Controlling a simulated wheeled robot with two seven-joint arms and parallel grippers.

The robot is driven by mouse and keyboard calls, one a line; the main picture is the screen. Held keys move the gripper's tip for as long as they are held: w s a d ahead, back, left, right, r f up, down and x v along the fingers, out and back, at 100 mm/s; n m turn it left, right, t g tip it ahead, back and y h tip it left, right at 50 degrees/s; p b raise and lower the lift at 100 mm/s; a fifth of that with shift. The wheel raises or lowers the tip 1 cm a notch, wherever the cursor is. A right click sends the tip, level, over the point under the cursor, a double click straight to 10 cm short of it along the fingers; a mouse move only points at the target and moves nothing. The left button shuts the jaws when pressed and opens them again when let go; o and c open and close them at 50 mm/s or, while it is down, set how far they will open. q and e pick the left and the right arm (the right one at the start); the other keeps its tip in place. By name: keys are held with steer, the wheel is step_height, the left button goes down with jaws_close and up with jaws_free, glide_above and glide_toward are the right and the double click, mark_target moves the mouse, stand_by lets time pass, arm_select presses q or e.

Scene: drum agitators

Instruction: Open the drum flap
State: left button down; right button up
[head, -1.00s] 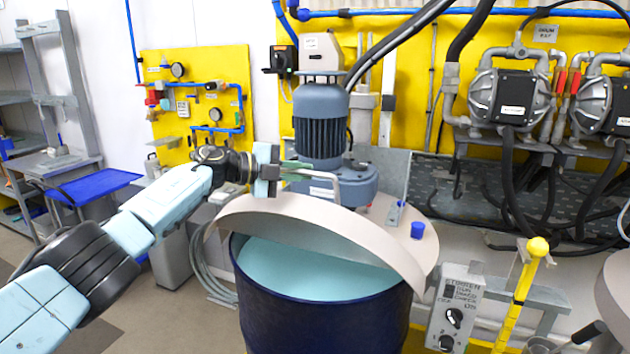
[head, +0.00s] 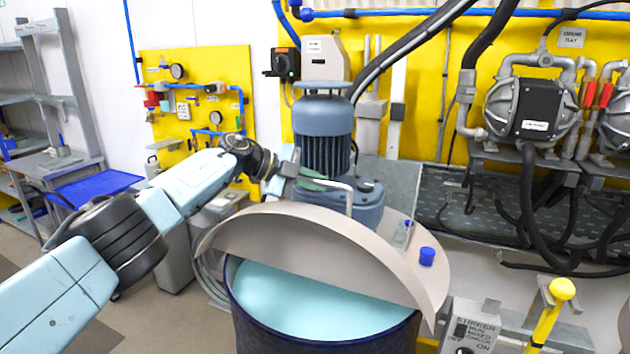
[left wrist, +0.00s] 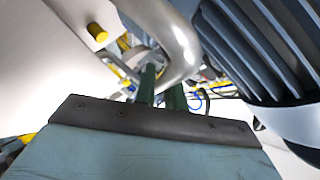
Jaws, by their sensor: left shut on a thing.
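The drum flap (head: 300,245) is a beige half-disc, hinged on the lid and tilted up towards the motor. Pale blue liquid (head: 310,305) shows in the dark blue drum (head: 330,348) beneath it. The bent metal handle (head: 347,190) rises at the flap's upper side, and its tube also crosses the left wrist view (left wrist: 180,48). My left gripper (head: 318,184) reaches in from the left and is shut on the handle. Its green fingers (left wrist: 161,92) are at the tube, but the exact contact is partly hidden. My right gripper is not in view.
The grey-blue agitator motor (head: 325,135) stands close behind the handle and fills the right of the left wrist view (left wrist: 255,50). A blue cap (head: 427,256) sits on the lid's right. A stirrer control box (head: 470,326) and a yellow-topped post (head: 562,289) stand at the front right.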

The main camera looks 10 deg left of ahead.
arm_select(q)
steer(key=c, duration=1.5)
jaws_free()
steer(key=shift+s, duration=0.1)
steer(key=shift+a, duration=0.1)
steer(key=b+v, duration=0.3)
steer(key=v, duration=1)
steer(key=shift+s, duration=0.15)
